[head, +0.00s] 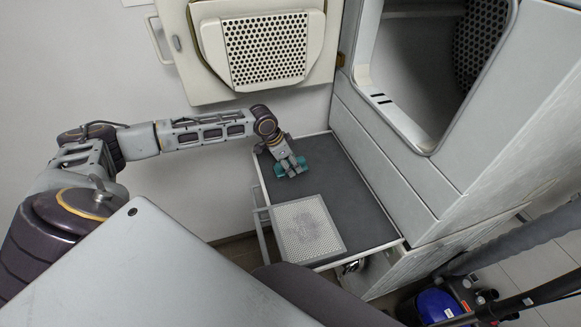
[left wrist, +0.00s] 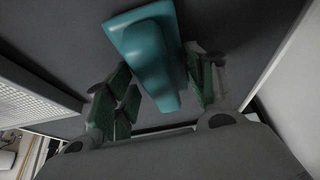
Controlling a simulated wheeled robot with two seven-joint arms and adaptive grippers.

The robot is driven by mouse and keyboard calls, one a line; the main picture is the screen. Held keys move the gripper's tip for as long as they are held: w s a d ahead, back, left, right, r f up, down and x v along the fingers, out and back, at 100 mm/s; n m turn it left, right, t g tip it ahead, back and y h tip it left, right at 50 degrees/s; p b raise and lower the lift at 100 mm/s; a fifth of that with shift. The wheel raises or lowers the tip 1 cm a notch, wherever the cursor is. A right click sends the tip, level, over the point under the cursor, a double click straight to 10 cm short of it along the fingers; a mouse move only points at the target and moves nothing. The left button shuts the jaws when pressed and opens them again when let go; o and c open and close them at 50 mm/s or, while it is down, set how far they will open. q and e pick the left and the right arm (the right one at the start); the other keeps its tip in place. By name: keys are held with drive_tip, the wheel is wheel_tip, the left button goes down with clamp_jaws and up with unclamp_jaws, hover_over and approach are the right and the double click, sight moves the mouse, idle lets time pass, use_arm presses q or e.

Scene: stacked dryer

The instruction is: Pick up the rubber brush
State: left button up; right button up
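The rubber brush, a teal block with a raised grip, lies on the dark top of the pull-out shelf (head: 345,180). In the head view only parts of the brush (head: 281,171) show around the fingers. In the left wrist view the brush (left wrist: 150,55) is large, with its narrower end reaching between the fingers. My left gripper (head: 291,168) points down over the brush. In the left wrist view my left gripper (left wrist: 160,97) is open, with green finger pads on either side of the brush and visible gaps. My right gripper is not in view.
A perforated metal plate (head: 306,229) lies at the front of the shelf. The open dryer (head: 420,70) stands to the right, and its door (head: 265,48) hangs open above the shelf. A blue and black machine (head: 438,305) is at the lower right.

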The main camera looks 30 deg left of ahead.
use_arm(q)
drive_tip(key=c, duration=0.5)
drive_tip(key=shift+o, duration=0.2)
drive_tip(key=shift+r, duration=0.15)
drive_tip(key=shift+r, duration=0.55)
wheel_tip(320, 180, up, 8)
drive_tip(key=shift+f, duration=0.15)
drive_tip(key=shift+r, duration=0.5)
